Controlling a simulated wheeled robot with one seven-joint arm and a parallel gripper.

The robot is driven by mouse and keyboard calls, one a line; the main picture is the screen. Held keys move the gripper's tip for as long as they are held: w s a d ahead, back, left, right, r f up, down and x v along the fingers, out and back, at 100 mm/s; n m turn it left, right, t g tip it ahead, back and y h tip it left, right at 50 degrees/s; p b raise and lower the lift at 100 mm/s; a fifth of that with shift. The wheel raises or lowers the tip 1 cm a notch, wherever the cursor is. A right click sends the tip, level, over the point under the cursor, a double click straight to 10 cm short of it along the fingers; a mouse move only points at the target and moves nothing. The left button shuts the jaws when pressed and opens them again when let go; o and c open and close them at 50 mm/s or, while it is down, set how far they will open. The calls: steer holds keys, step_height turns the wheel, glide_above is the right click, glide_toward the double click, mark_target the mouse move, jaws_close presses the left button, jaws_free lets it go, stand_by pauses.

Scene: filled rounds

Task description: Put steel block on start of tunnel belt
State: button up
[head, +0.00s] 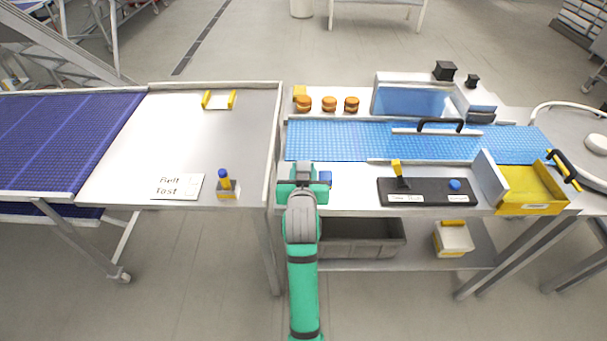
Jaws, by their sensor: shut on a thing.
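My gripper (303,172) is at the front left corner of the tunnel belt's table, just short of the blue tunnel belt (340,143). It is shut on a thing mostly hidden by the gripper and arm. A small blue piece (325,179) shows at its right side; I cannot tell whether this is the steel block. The belt runs left to right, and its left end is bare. The tunnel (415,100), a steel housing with a blue front panel, stands behind the belt.
A black panel (430,191) with a yellow lever and a blue button lies right of my gripper. A yellow tray (530,187) stands at the right. Several brown rounds (329,104) sit behind the belt.

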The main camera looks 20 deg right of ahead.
steer(key=shift+w+d+f, duration=0.1)
steer(key=shift+w+f, duration=0.1)
steer(key=shift+f, duration=0.75)
steer(key=shift+w+d+f, duration=0.1)
steer(key=shift+w+f, duration=0.05)
steer(key=shift+f, duration=0.75)
steer(key=shift+a, duration=0.1)
steer(key=o, duration=1)
steer(key=shift+w+f, duration=0.1)
steer(key=shift+f, duration=0.1)
